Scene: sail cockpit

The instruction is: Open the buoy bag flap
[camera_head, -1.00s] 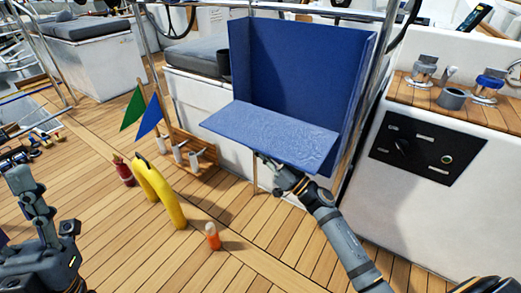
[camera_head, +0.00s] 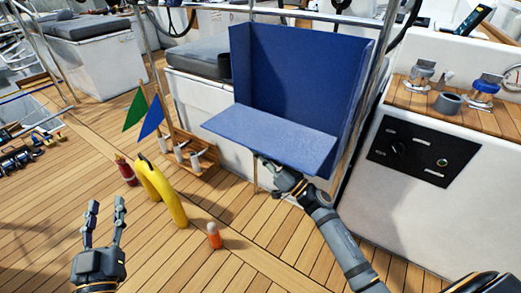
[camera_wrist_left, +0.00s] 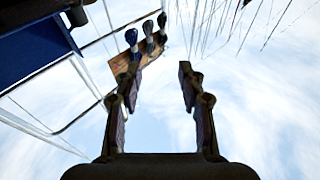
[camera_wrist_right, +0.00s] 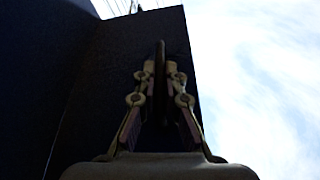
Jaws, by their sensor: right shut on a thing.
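The blue buoy bag (camera_head: 290,70) stands against the white cockpit seat, with its front open. Its flap (camera_head: 270,135) is folded down toward me as a broad, slightly sloping panel. My right gripper (camera_head: 268,164) is under the flap's front edge. In the right wrist view its fingers (camera_wrist_right: 160,75) are closed on a thin dark piece, which looks like part of the flap; the contact is too dark to make out exactly. My left gripper (camera_head: 105,204) is open and empty, pointing up, well left of the bag. Open sky shows between its fingers (camera_wrist_left: 157,75).
Green and blue flags (camera_head: 151,120) rise from a wooden rack (camera_head: 192,150). A white console (camera_head: 440,180) stands right; steel rails flank the bag.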

